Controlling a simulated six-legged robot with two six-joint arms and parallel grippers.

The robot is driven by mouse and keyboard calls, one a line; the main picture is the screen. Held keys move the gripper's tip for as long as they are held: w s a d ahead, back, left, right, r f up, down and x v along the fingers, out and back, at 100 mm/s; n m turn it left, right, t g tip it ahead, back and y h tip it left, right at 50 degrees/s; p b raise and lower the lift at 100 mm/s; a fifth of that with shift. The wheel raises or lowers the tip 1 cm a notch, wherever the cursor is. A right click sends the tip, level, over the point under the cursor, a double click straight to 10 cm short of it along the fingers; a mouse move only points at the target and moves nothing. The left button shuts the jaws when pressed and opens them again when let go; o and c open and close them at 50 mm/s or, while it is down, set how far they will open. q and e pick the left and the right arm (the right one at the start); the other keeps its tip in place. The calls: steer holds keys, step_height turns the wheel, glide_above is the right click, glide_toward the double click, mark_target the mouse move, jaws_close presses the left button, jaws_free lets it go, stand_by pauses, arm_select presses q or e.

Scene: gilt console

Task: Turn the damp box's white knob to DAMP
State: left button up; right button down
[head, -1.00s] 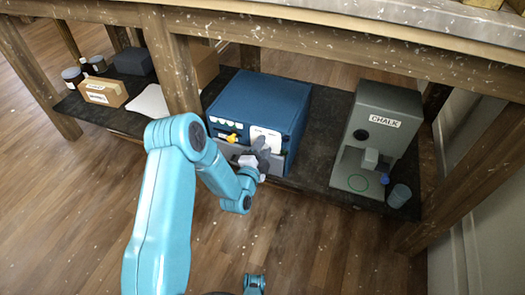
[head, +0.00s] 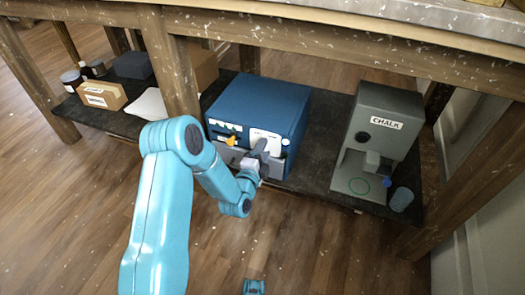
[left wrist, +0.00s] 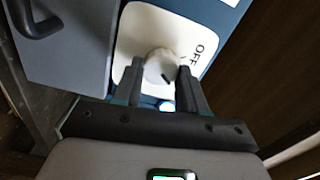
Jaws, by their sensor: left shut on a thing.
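The blue damp box (head: 262,97) stands on the dark lower shelf. Its front carries a white plate (head: 264,136), partly hidden by my left gripper (head: 265,155). In the left wrist view the round white knob (left wrist: 160,65) sits on the white plate (left wrist: 136,38), with OFF printed to its upper right. My left gripper (left wrist: 160,84) is shut on the knob, one dark finger on each side. No DAMP mark can be made out; part of the plate is hidden. My right gripper is not in view.
A grey panel (left wrist: 72,48) with a dark handle (left wrist: 36,22) is close to the left gripper. A grey CHALK machine (head: 384,115) and a cup (head: 401,199) stand at right. The table top overhangs the shelf.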

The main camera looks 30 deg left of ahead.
arm_select(q)
steer(key=o, duration=1.1)
steer(key=shift+c, duration=0.2)
steer(key=p+v, duration=0.1)
steer(key=v, duration=1.5)
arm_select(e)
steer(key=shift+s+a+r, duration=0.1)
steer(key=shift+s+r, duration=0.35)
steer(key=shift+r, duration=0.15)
arm_select(q)
steer(key=shift+s+d, duration=0.1)
